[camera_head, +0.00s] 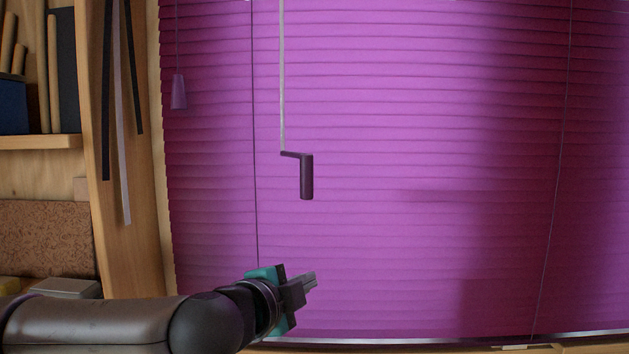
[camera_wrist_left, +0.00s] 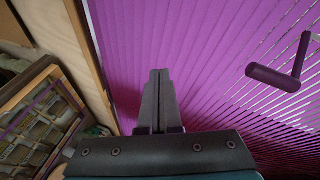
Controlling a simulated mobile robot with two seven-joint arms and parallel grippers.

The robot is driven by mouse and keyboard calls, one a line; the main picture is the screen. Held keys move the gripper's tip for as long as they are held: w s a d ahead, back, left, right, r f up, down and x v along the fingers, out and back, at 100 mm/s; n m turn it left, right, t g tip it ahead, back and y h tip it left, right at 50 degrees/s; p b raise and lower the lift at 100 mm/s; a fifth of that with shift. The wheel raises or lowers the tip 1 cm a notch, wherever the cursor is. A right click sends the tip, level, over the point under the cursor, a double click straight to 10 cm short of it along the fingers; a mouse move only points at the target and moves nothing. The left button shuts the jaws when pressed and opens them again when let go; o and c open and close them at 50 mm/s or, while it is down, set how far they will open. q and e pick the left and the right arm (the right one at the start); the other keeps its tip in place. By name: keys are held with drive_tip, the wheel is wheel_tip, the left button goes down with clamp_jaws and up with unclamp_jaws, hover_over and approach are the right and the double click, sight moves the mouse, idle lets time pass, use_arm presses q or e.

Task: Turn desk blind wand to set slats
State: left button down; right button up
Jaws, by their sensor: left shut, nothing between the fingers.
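The purple blind (camera_head: 420,130) fills most of the head view, its slats looking closed there; thin bright gaps show between slats at the right of the left wrist view. The wand (camera_head: 283,80) is a thin pale rod hanging in front of the blind, with a dark cranked handle (camera_head: 306,177) at its lower end. The handle also shows at the upper right of the left wrist view (camera_wrist_left: 274,78). My left gripper (camera_head: 312,279) is shut and empty, below the handle and apart from it. My right gripper is in neither view.
A purple cord pull (camera_head: 179,92) hangs at the blind's left side. Dark and pale strips (camera_head: 122,130) hang on the wooden post left of the window. A wooden shelf (camera_head: 40,141) is further left. The space right of the handle is clear.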

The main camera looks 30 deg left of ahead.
use_arm(q)
wheel_tip(320, 180, up, 15)
drive_tip(key=d+m+t, duration=0.1)
drive_tip(key=m+t, duration=0.2)
drive_tip(key=m, duration=0.2)
drive_tip(key=shift+w+p, duration=1)
drive_tip(key=shift+w, duration=3.65)
drive_tip(key=shift+h, duration=0.4)
drive_tip(key=shift+s+a+p, duration=1.15)
drive_tip(key=shift+s+a, duration=0.35)
drive_tip(key=shift+a, duration=0.15)
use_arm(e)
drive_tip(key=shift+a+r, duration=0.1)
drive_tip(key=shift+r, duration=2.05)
use_arm(q)
drive_tip(key=shift+a, duration=0.1)
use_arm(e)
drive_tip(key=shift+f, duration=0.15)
